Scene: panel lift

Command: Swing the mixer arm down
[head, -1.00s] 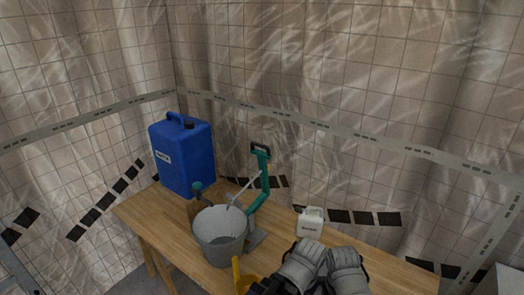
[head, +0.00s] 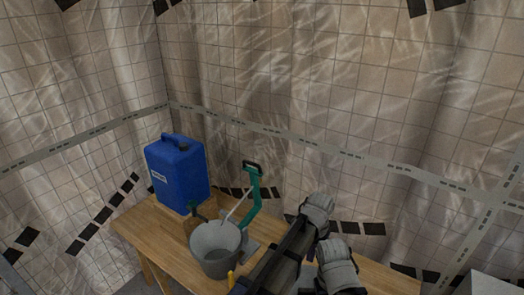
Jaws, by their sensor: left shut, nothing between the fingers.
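A blue canister (head: 176,172) stands at the back left of the wooden table (head: 150,232). Sheeted, tiled walls close in behind.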

